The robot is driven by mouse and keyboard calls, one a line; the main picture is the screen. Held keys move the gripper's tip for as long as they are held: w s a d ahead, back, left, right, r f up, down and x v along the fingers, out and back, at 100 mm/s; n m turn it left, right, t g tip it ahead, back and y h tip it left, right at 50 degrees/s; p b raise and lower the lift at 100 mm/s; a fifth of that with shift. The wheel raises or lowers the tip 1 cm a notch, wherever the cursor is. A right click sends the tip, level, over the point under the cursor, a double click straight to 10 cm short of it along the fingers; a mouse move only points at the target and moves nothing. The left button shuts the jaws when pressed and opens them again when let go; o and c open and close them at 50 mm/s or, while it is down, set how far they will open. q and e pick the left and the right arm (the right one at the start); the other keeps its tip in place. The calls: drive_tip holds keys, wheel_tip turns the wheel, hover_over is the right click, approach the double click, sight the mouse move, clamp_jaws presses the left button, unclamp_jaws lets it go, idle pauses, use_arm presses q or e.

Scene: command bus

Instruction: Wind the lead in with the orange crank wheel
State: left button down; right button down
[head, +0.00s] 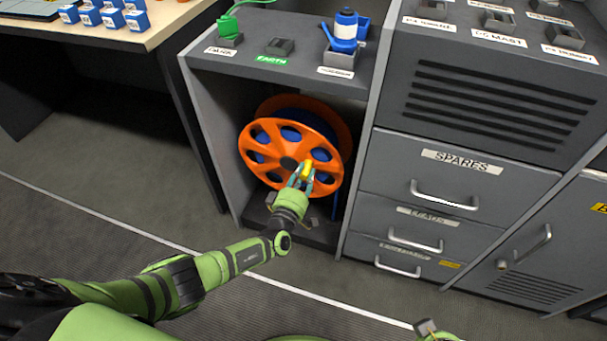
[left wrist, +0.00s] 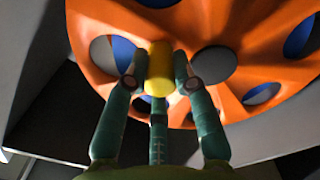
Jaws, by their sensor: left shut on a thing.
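The orange crank wheel (head: 270,137) stands upright in the open bay of the grey cabinet, with round holes through its face. It fills the top of the left wrist view (left wrist: 90,50). Blue lead (head: 262,157) shows through the holes. A yellow crank knob (head: 307,170) sticks out from the wheel's face, right of and a little below its hub. My left gripper (head: 303,179) is shut on the yellow knob (left wrist: 159,66), with its fingers around it.
The bay's side walls (head: 212,150) stand close on both sides of the wheel. A blue plug (head: 345,30) and a green lead (head: 232,20) sit on the cabinet top. Drawers with handles (head: 444,195) stand at right. The floor in front is clear.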

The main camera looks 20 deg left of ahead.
use_arm(q)
drive_tip(key=shift+d+r, duration=0.1)
drive_tip(key=shift+d, duration=0.1)
drive_tip(key=c, duration=1)
unclamp_jaws()
drive_tip(key=shift+a, duration=0.1)
drive_tip(key=shift+s+f, duration=0.2)
drive_tip(key=shift+s, duration=0.25)
drive_tip(key=s, duration=1.1)
drive_tip(key=shift+a+r, duration=0.15)
drive_tip(key=shift+a, duration=0.05)
